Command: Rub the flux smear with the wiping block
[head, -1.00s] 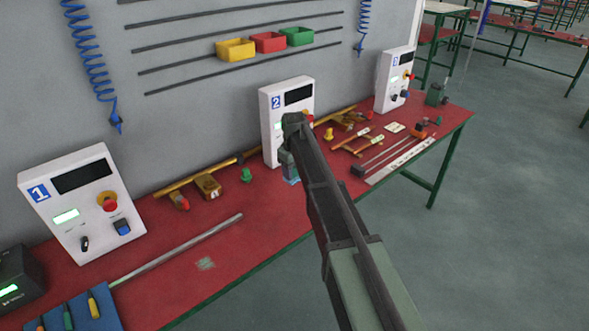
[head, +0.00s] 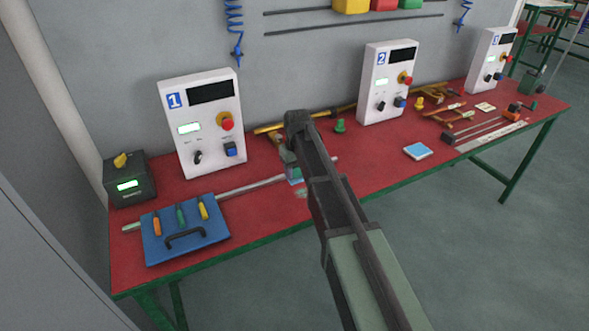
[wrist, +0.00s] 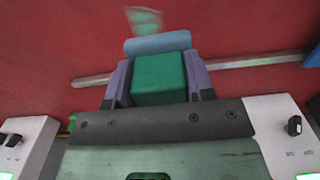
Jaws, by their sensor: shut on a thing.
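The wiping block is green with a light blue pad; in the wrist view the green block (wrist: 160,78) sits between the two fingers of my gripper (wrist: 158,85), which is shut on it. In the head view my gripper (head: 291,163) is over the red bench, with the block's pad (head: 294,174) just showing beneath it. In the head view the smear (head: 300,193) is partly hidden beside my arm. I cannot tell the block's height above the bench.
A long metal bar (head: 250,184) lies close by on the bench. A blue tool board (head: 185,245) and a dark box (head: 130,180) are at the left. Control panels 1 (head: 203,125) and 2 (head: 388,85) stand behind. A light blue pad (head: 418,151) lies to the right.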

